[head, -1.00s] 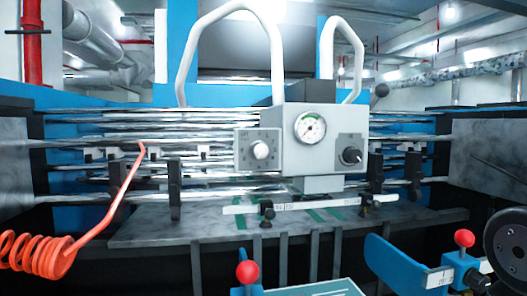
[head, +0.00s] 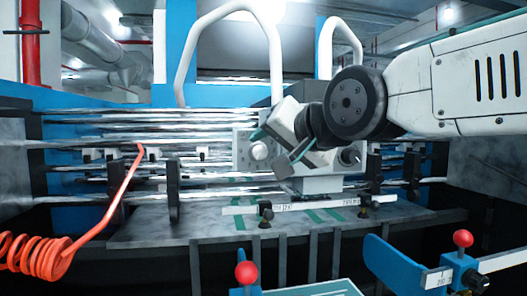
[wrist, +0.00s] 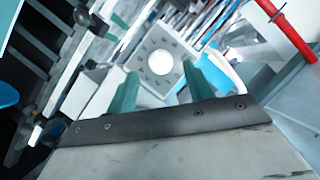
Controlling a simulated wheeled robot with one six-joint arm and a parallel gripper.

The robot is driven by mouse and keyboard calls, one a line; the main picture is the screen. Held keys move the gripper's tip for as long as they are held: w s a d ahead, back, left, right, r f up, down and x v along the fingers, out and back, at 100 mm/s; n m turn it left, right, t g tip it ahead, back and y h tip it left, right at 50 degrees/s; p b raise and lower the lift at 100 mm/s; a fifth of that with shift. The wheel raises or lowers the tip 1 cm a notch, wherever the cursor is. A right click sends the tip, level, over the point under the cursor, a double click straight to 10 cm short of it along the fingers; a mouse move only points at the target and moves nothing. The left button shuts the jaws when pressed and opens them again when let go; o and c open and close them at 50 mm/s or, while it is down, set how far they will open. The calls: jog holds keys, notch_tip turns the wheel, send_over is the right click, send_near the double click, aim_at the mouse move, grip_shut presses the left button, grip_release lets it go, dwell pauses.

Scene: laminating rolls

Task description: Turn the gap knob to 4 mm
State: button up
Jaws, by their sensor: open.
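A white round knob (head: 259,151) sits on a grey square dial plate (head: 241,160) at the left of the grey control box (head: 318,186). In the wrist view the white knob (wrist: 162,62) shows on its plate (wrist: 148,45), ringed by dark marks too blurred to read. My gripper (wrist: 160,70) is open, with one teal finger on each side of the knob in that picture. It appears short of the knob, with nothing between the fingers. In the head view my gripper (head: 279,143) is in front of the box, and my arm hides the pressure gauge. The knob's setting cannot be read.
A black knob (head: 350,156) shows at the box's right, partly behind my wrist. Metal rollers (head: 110,140) run behind. A white scale bar (head: 300,206) lies below. An orange coiled hose (head: 40,255) hangs at left. Red-topped levers (head: 247,273) (head: 463,239) stand in front.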

aim_at(261, 152)
jog(key=shift+x, duration=1.95)
jog(key=c, duration=1)
jog(key=shift+o, duration=0.2)
